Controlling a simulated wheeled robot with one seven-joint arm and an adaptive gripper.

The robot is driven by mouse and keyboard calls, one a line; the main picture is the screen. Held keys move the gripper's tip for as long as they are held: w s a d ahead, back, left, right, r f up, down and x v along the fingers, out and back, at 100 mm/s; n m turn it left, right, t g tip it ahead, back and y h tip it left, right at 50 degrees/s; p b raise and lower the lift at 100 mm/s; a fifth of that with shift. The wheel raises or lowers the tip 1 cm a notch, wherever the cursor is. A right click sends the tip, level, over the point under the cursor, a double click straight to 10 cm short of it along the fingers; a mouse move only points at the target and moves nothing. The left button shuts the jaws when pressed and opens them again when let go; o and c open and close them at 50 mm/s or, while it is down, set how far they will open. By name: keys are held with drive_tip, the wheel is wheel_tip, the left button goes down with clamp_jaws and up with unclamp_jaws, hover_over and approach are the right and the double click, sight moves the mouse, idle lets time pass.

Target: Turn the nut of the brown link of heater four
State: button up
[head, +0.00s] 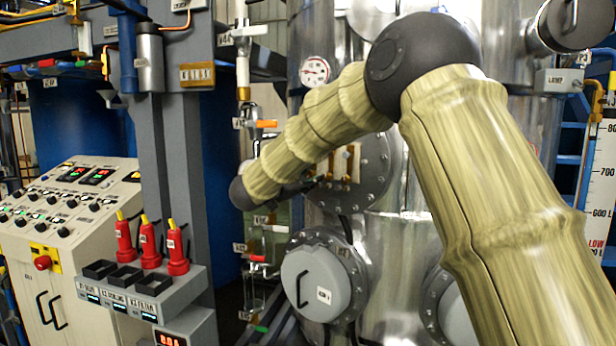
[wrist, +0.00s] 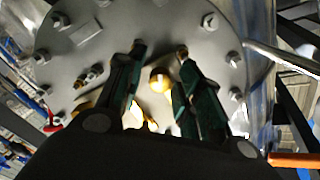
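A round grey bolted flange on the steel vessel carries brass-coloured terminals (head: 347,163) in the head view. In the wrist view the flange (wrist: 110,60) fills most of the picture. My gripper (wrist: 159,50) is open over it, with its two dark green fingers apart. A round brass nut (wrist: 160,80) shows between the fingers, nearer the right one, with a gap visible on its left. More brass pieces (wrist: 143,118) lie lower between the fingers, partly hidden by my gripper. I cannot tell which terminal belongs to heater four, or make out the brown link. In the head view my forearm largely hides the gripper.
Bolts (wrist: 210,21) stand out around the flange rim. A pressure gauge (head: 315,71) is above the flange, and a round hatch with a handle (head: 316,283) below it. Glassware with an orange valve (head: 266,124) stands close left. A control console (head: 70,230) is farther left.

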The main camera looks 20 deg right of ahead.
drive_tip(key=shift+r, duration=0.1)
drive_tip(key=v, duration=1.2)
